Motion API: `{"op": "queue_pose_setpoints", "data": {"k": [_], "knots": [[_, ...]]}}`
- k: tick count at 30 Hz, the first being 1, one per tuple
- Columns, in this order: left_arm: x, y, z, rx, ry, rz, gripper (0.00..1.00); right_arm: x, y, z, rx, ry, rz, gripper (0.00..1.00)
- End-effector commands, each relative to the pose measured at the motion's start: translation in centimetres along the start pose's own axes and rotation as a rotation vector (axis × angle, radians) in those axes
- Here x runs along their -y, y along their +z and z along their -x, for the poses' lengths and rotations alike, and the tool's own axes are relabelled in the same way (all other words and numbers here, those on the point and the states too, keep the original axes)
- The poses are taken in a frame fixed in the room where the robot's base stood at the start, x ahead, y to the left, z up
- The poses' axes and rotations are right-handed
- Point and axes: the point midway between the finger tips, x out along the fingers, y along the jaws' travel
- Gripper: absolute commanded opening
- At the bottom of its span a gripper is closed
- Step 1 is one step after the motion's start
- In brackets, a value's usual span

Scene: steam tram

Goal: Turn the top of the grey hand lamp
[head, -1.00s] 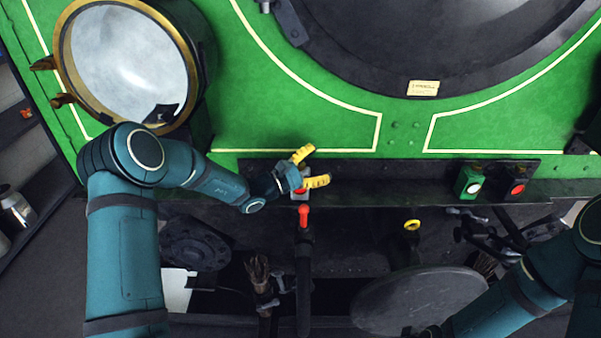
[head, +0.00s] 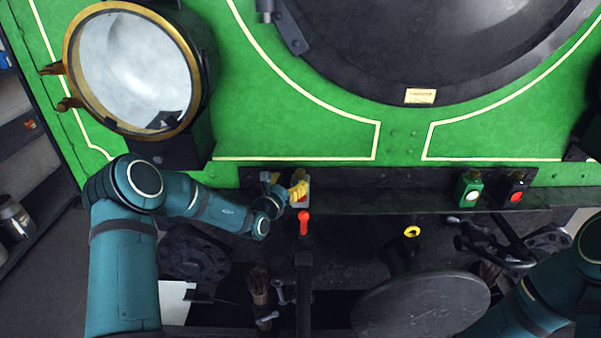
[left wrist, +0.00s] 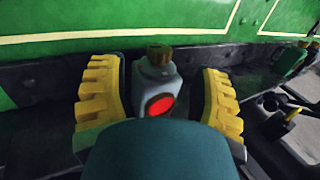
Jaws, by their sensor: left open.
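The grey hand lamp (left wrist: 157,90) stands between the two yellow fingers of my open left gripper (left wrist: 160,98) in the left wrist view. It has a red lens on its front and a brown-gold top (left wrist: 159,54). The fingers are to either side of the lamp, with a visible gap at least on the right. In the head view the left gripper (head: 298,190) is at the black ledge and hides part of the lamp (head: 304,200). My right arm comes in at the lower right, but its gripper is not seen.
A green lamp (head: 469,189) and a black lamp with red lens (head: 513,191) stand farther right on the ledge (head: 390,178). A red-tipped lever (head: 305,222) rises just below my left gripper. A large round headlamp (head: 132,72) is at upper left. The ledge's middle is clear.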

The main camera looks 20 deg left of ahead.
Motion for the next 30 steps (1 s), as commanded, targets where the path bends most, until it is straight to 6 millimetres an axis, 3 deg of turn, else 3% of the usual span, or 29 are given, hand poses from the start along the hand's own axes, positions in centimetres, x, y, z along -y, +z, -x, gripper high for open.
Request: {"op": "queue_pose_setpoints", "data": {"k": [6,12,26,30], "knots": [[0.1,0.0,-4.0,0.003,-0.001,0.0,0.63,-0.1,0.2,-0.3,0.003,0.0,0.001,0.63],[0.1,0.0,-6.1,0.002,-0.001,-0.001,0.63,-0.2,0.2,-0.5,0.005,-0.001,0.001,0.63],[0.0,0.1,-6.9,0.001,-0.001,-0.001,0.62,-0.2,0.3,-0.5,0.005,-0.001,0.002,0.63],[0.0,0.1,-6.8,0.001,-0.001,-0.001,0.12,-0.2,0.2,-0.5,0.005,-0.001,0.001,0.63]]}}
